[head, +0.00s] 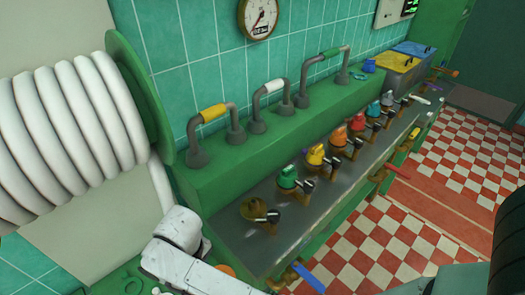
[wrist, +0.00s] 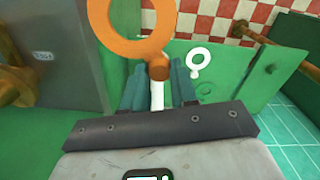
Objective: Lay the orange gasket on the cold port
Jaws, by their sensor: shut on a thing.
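The orange gasket (wrist: 129,47) is a flat ring with a short tab, large at the top of the wrist view. My gripper (wrist: 158,78), with its teal fingers, is shut on the gasket's tab end, where a white stem shows between the fingers. The ring extends beyond the fingertips, over a green surface. In the head view my white arm is at the bottom left, and its fingers are hidden; a small orange patch there may be the gasket. I cannot pick out the cold port for certain.
A white ring with a tab (wrist: 199,58) lies on the green surface, right of my fingers. The checked floor (head: 385,240) is open.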

